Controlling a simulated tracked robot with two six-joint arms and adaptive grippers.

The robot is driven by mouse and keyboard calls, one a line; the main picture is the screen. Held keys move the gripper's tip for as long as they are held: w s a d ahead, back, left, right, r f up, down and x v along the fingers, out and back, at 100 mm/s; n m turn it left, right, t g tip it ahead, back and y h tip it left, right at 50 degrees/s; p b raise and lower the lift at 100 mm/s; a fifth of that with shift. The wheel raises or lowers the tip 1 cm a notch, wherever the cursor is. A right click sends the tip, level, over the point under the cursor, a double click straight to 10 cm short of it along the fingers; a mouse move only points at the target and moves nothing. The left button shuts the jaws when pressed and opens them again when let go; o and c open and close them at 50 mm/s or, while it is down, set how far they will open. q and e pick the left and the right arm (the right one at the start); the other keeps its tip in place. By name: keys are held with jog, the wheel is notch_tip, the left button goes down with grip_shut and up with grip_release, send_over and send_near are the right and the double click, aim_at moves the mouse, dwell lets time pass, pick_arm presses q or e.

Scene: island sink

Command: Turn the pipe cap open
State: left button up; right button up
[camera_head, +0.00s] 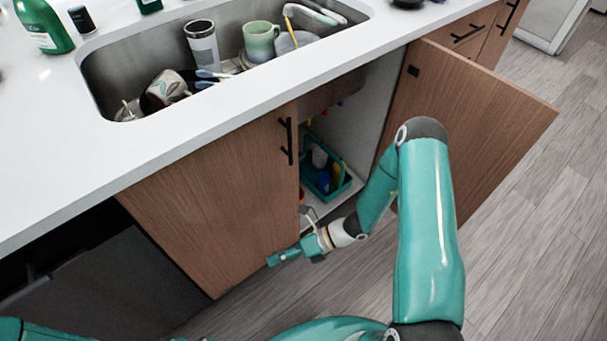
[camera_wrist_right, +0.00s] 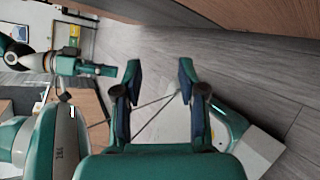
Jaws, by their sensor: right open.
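No pipe cap can be made out for sure. Small red, yellow and blue parts (camera_head: 325,111) show high inside the open sink cabinet (camera_head: 367,103), too small to identify. My right gripper (camera_head: 280,258) is low in front of the closed cabinet door, outside the cabinet opening. In the right wrist view its two fingers (camera_wrist_right: 160,80) are spread apart with nothing between them. Of my left arm only a teal piece shows at the bottom left of the head view. A teal arm end, apparently my left gripper (camera_wrist_right: 103,70), shows in the wrist view, its fingers unclear.
The right cabinet door (camera_head: 468,115) stands wide open; the left door (camera_head: 228,190) is shut. A teal caddy (camera_head: 318,188) with bottles sits on the cabinet floor. Above, the sink (camera_head: 110,70) holds cups and dishes. The grey floor (camera_head: 545,215) at right is clear.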

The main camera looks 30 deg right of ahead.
jog(key=w+d+f+m+t+h+b, duration=0.1)
jog(key=w+d+f+m+t+b, duration=0.1)
jog(key=w+d+f+m+t, duration=0.35)
jog(key=m+t+h+b, duration=0.5)
jog(key=m+t+h, duration=0.4)
jog(key=m, duration=0.4)
send_near(301, 159)
jog(key=shift+g+h, duration=0.3)
jog(key=shift+g, duration=0.45)
jog(key=w+b, duration=0.1)
jog(key=w, duration=0.2)
jog(key=w+r, duration=0.1)
jog(key=w, duration=0.2)
jog(key=w+a+b, duration=0.1)
jog(key=w, duration=0.2)
jog(key=shift+w+a+r+b, duration=0.1)
jog(key=shift+w+r+b, duration=0.05)
jog(key=shift+w+b, duration=0.2)
pick_arm(q)
notch_tip(301, 159, down, 12)
jog(key=shift+f, duration=0.1)
